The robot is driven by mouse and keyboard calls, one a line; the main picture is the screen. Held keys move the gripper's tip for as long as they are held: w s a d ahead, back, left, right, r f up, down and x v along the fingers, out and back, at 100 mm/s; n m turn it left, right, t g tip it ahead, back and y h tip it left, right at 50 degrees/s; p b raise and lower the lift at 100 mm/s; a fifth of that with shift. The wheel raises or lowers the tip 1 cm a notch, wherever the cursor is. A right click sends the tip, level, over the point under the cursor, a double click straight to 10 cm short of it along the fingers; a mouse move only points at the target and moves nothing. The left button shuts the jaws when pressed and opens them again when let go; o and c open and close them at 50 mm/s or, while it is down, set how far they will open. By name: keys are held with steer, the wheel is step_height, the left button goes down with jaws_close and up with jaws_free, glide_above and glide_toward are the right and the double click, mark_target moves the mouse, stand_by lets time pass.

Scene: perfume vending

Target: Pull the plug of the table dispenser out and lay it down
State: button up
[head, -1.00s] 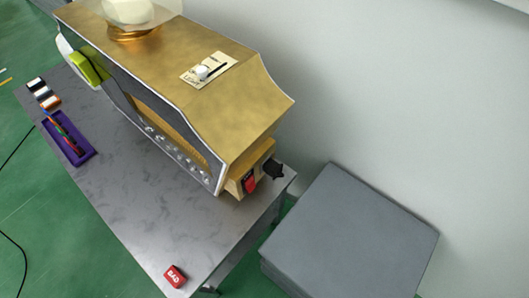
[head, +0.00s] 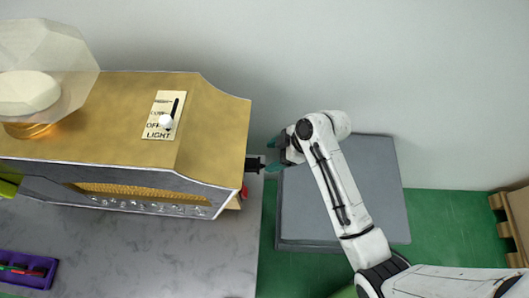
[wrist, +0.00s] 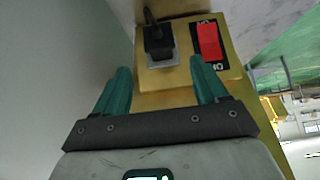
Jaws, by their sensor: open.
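The table dispenser (head: 110,120) is a gold-and-grey machine on the grey table (head: 150,250). Its black plug (head: 254,165) sticks out of the right end. In the wrist view the plug (wrist: 158,40) sits at a grey socket on a gold box, with a black stub or cord rising from it. My gripper (head: 271,155) is open at the right of the plug. In the wrist view its teal fingers (wrist: 160,75) are apart, with the plug just beyond and roughly between their tips; contact cannot be told.
A red rocker switch (wrist: 210,42) lies right beside the plug, close to the right finger. A grey box (head: 375,185) stands right of the table, under my arm. The white wall is behind. A purple tray (head: 28,283) lies on the table at far left.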

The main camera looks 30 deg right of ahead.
mark_target(255, 165)
steer(key=b+x, duration=0.7)
steer(key=x, duration=0.3)
steer(key=shift+a+f, duration=0.1)
steer(key=shift+f, duration=0.1)
steer(key=c, duration=0.9)
steer(key=shift+c, duration=0.8)
stand_by(0.8)
steer(key=shift+s+d+p, duration=0.25)
steer(key=shift+s+d, duration=0.3)
steer(key=shift+d, duration=0.3)
steer(key=shift+s+d+p, duration=0.25)
steer(key=shift+s+d, duration=0.35)
steer(key=shift+d, duration=0.25)
